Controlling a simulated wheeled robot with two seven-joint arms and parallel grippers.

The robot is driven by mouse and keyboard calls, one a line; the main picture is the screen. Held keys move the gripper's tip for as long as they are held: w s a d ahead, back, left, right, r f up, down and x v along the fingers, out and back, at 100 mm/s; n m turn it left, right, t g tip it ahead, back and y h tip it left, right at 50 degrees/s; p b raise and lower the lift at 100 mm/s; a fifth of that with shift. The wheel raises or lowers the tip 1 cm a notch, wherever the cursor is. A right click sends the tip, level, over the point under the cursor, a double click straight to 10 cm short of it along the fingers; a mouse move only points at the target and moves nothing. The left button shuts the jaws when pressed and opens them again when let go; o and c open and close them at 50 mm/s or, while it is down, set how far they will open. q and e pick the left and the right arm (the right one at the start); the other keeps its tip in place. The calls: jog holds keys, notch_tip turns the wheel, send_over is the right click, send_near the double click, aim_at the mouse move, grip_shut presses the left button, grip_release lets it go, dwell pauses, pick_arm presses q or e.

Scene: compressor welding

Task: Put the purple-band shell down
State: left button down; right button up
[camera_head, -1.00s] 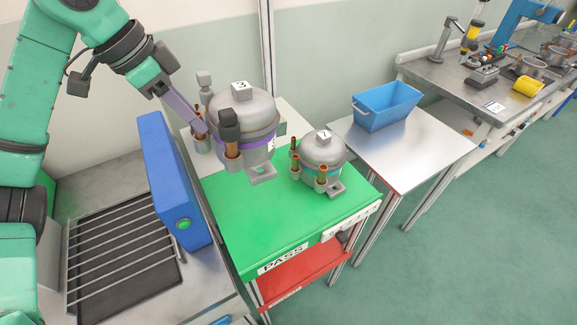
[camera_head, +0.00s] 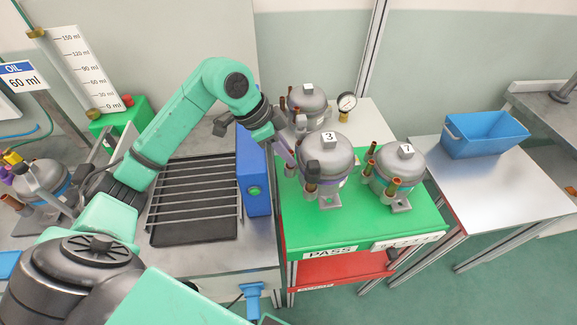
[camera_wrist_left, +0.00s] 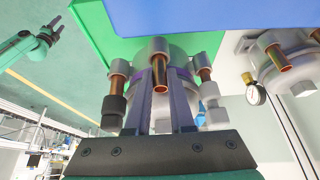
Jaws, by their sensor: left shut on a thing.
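The purple-band shell (camera_head: 327,158) is a grey pot-like can marked 3, upright over the green PASS table top (camera_head: 300,238). Its purple band also shows in the left wrist view (camera_wrist_left: 178,72). My left gripper (camera_head: 287,152) reaches in from the left and is shut on the shell at its copper-tube side. In the wrist view the two fingers (camera_wrist_left: 163,108) lie on either side of a copper tube. Whether the shell's feet touch the green top I cannot tell. My right gripper (camera_wrist_left: 54,30) shows small in the wrist view, its fingers apart and empty.
A shell marked 7 (camera_head: 398,168) stands close on the right on the same top. Another shell (camera_head: 308,102) stands behind, near a gauge (camera_head: 346,104). A blue upright box (camera_head: 254,175) borders the left. Green surface in front is clear. A blue bin (camera_head: 486,133) stands farther right.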

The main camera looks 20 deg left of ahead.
aim_at(288, 169)
pick_arm(q)
notch_tip(288, 169, down, 5)
jog(key=shift+w+d+f+p, duration=0.1)
jog(key=shift+w+f+p, duration=0.05)
jog(key=shift+p, duration=0.25)
jog(key=shift+f, duration=0.3)
jog(key=c, duration=0.8)
grip_release()
jog(key=shift+f, duration=0.1)
jog(key=b+v, duration=0.2)
jog(key=v, duration=1)
jog(key=shift+r, duration=0.25)
